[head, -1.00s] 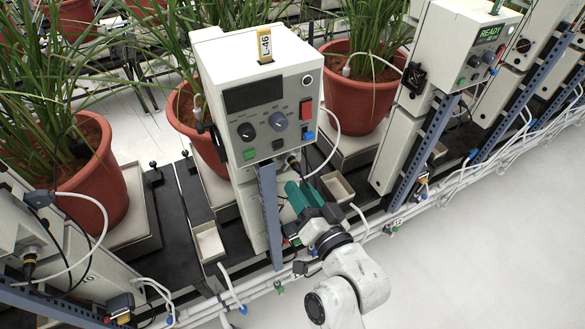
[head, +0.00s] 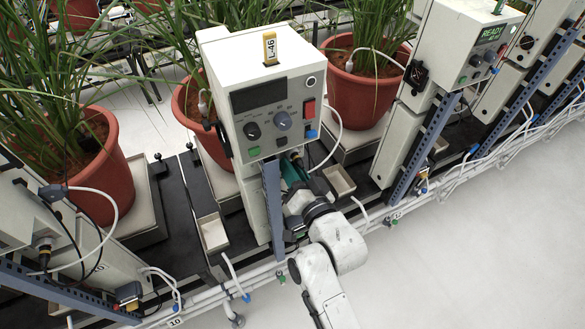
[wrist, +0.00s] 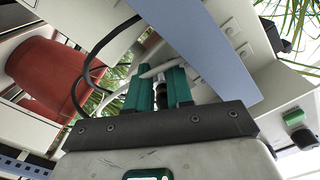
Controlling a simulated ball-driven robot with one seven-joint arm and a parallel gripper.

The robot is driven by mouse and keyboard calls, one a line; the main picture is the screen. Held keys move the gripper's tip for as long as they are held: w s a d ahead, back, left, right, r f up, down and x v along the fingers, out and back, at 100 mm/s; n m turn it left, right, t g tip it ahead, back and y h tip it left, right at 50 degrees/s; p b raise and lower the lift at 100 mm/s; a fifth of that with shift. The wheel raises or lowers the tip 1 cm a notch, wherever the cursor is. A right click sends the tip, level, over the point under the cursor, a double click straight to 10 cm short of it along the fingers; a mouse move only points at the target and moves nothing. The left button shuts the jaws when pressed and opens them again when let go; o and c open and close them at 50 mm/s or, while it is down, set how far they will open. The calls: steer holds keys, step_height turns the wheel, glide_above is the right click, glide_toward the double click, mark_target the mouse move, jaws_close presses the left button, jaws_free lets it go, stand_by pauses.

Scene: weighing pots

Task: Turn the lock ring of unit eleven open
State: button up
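Unit eleven, taken to be the cream box (head: 262,95) tagged L-46, stands in the middle of the head view with a dark display, knobs and buttons. A dark cable connector (head: 295,156) shows below its front panel; its lock ring cannot be made out clearly. My gripper (head: 293,173) reaches under the panel, partly hidden by the blue-grey strut. In the wrist view, the two green fingers of my gripper (wrist: 160,90) stand apart with a dark cylindrical part (wrist: 160,95) in line with the gap. I cannot tell whether they touch it.
The blue-grey strut (wrist: 205,45) crosses close above the fingers in the wrist view. A black cable (wrist: 88,70) loops at the left. A small open tray (head: 339,180) lies right of my gripper. White pipes run along the front; the floor (head: 480,240) is clear.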

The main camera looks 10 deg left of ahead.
jaws_close()
steer(key=shift+r, duration=0.1)
